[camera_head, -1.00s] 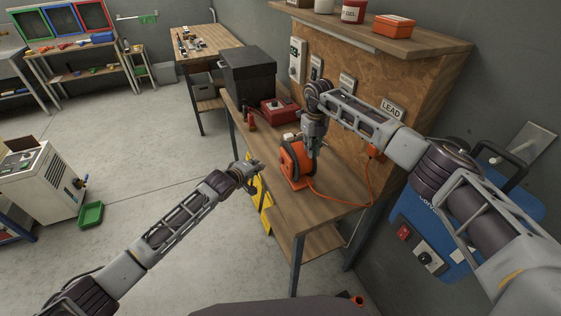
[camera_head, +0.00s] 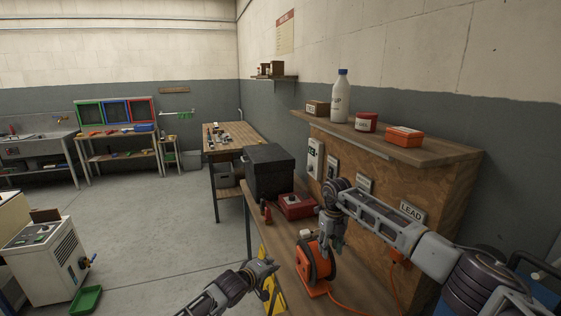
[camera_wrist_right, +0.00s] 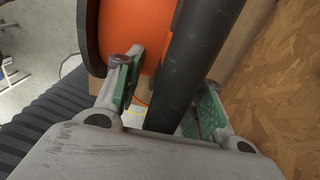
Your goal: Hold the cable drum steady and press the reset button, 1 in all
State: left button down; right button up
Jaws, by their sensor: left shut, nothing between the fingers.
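The orange cable drum (camera_head: 306,258) with dark flanges stands on the wooden bench, its orange cable running toward the front edge. My right gripper (camera_head: 331,248) reaches down at the drum's right side. In the right wrist view my right gripper (camera_wrist_right: 168,95) is open, its green-padded fingers on either side of a black bar. The orange drum (camera_wrist_right: 137,35) lies beyond the left finger, and a gap shows between that finger and the bar. My left gripper (camera_head: 270,265) is shut and empty, left of the drum and apart from it. I cannot make out the reset button.
A black box (camera_head: 268,172) and a red box (camera_head: 297,206) stand on the bench behind the drum. A yellow item (camera_head: 271,293) is below my left gripper.

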notch_tip(320, 180, up, 11)
jog(key=shift+f, duration=0.1)
dwell(0.5)
dwell(0.3)
